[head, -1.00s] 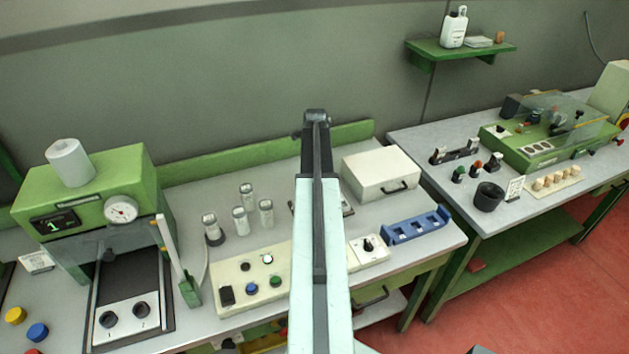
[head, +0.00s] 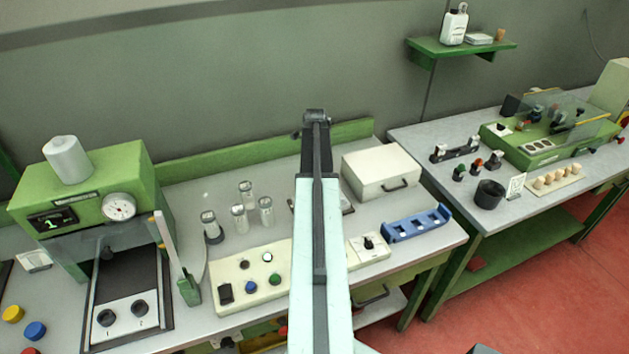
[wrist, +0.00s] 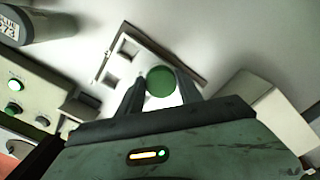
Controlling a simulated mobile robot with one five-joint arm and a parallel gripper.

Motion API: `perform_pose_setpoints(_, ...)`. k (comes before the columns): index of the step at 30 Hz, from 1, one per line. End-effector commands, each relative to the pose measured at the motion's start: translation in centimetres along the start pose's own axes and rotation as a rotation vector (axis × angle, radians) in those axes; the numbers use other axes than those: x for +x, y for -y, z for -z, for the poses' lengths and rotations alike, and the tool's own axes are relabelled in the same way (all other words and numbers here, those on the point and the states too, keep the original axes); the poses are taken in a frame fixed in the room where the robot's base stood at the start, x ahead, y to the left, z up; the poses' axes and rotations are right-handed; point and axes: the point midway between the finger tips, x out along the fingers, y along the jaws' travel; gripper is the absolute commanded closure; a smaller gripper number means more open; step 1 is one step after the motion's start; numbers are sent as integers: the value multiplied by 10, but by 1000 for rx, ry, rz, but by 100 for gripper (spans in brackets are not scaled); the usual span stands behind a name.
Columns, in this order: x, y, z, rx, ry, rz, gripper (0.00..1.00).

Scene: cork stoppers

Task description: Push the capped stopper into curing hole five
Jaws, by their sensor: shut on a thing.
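My gripper (wrist: 160,92) is shut on a stopper with a round green cap (wrist: 160,79), which shows between the two fingers in the wrist view. The stopper's body below the cap is mostly hidden. A pale plate with square openings and a dark edge (wrist: 118,57) lies beyond the fingers, partly behind them. I cannot read any hole numbers on it. In the head view my arm covers the gripper and the stopper, and only a dark edge of the plate (head: 347,203) shows beside the arm.
A cream box (head: 381,174) stands right of my arm, with a blue rack (head: 416,224) in front. A cream button panel (head: 236,290) and several clear-topped cylinders (head: 239,217) stand to the left. A green press (head: 90,190) is at far left.

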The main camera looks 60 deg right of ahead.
Motion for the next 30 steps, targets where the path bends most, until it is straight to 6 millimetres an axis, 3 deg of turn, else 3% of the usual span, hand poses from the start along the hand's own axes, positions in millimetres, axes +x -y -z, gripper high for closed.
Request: perform_pose_setpoints(30,13,0,0,0,0,0,95)
